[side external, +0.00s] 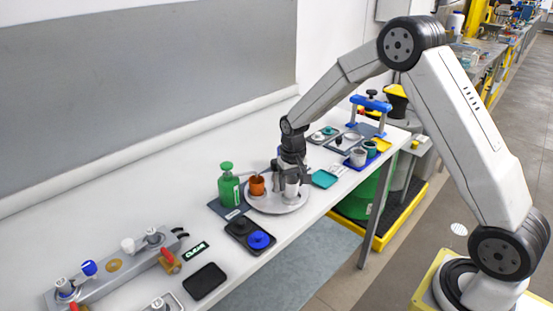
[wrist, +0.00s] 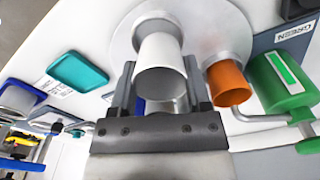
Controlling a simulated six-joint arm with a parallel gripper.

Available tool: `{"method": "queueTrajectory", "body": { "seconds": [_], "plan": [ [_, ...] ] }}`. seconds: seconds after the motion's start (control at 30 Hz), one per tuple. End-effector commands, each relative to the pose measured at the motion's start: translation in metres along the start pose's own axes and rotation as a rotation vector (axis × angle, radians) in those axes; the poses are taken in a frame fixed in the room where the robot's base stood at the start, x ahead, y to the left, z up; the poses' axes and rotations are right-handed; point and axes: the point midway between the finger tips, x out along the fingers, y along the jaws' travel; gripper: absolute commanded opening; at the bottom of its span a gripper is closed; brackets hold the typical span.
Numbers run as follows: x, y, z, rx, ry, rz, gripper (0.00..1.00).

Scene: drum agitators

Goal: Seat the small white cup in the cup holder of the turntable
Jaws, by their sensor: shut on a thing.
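My gripper (side external: 291,177) is shut on the small white cup (side external: 292,190) over the right part of the round light-grey turntable (side external: 272,207). In the wrist view the cup (wrist: 158,55) stands between the two fingers of my gripper (wrist: 159,68), its wide end toward the camera. The turntable (wrist: 225,22) shows behind it. An orange cup (side external: 257,186) is on the left part of the turntable, and also shows in the wrist view (wrist: 229,84).
A green bottle (side external: 229,187) stands close left of the turntable. A black tray with a blue knobbed part (side external: 259,240) lies in front. A teal tray (side external: 324,179) lies to the right near the table edge. Several cups and a blue-topped stand (side external: 370,103) are further right.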

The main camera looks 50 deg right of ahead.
Motion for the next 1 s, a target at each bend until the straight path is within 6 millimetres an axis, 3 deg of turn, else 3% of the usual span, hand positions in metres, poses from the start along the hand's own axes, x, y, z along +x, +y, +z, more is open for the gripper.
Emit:
{"method": "queueTrajectory", "body": {
  "seconds": [0.03,1.0],
  "plan": [
    [0.0198,0.0040,0.0123,0.003,-0.042,0.011,0.07],
    [0.0252,0.0059,0.0142,0.007,-0.042,0.011,0.07]
  ]
}}
